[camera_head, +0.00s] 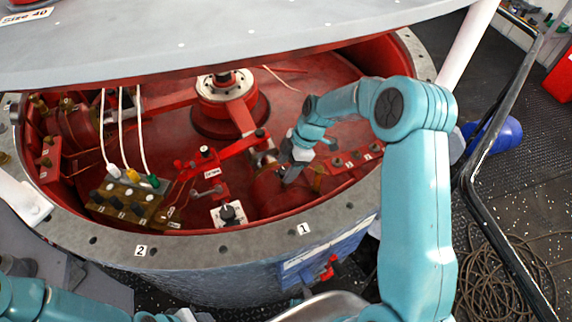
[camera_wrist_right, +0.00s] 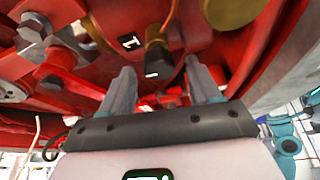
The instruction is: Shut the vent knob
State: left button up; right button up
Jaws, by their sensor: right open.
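A black knob on a brass stem (camera_wrist_right: 155,60), with a white mark, stands between the fingers of my right gripper (camera_wrist_right: 161,80) in the right wrist view. A tag marked 1 (camera_wrist_right: 128,41) is beside it. The fingers are spread, with visible gaps to the knob. In the head view my right gripper (camera_head: 291,165) reaches down inside the red round housing, and its fingertips are hard to make out. Another black knob on a white plate (camera_head: 228,214) is near the front rim. No readable label tells which knob is the vent. Only links of my left arm show at lower left.
The housing's grey bolted rim (camera_head: 200,254) curves around the front, and a raised grey lid (camera_head: 230,40) overhangs the back. A red lever (camera_head: 225,150) lies left of my right gripper. A brass block with cables (camera_head: 127,203) is farther left.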

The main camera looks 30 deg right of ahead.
jog(key=shift+f, duration=0.35)
jog(key=shift+a, duration=0.1)
jog(key=c, duration=1)
jog(key=shift+f+m+t+b, duration=0.25)
jog(key=shift+m+b, duration=0.25)
jog(key=shift+b, duration=0.3)
jog(key=m+b, duration=0.2)
jog(key=shift+t+b, duration=0.35)
jog(key=m+h+b, duration=0.1)
jog(key=m+b, duration=0.1)
jog(key=m+t+b, duration=0.1)
jog(key=m, duration=0.2)
jog(key=shift+s+a+m+t+h+b, duration=0.1)
jog(key=shift+a+m+t+h+b, duration=0.05)
jog(key=shift+m+t+h+b, duration=0.2)
jog(key=m+h+b, duration=0.1)
jog(key=m+b, duration=0.2)
jog(key=b, duration=0.2)
jog(key=m+h+b, duration=0.2)
jog(key=m+b, duration=0.2)
jog(key=b, duration=0.1)
jog(key=shift+a+t+b, duration=0.2)
jog(key=shift+t+b, duration=0.15)
jog(key=shift+r+m+h+b, duration=0.2)
jog(key=shift+m+h+b, duration=0.15)
jog(key=shift+m+b, duration=0.75)
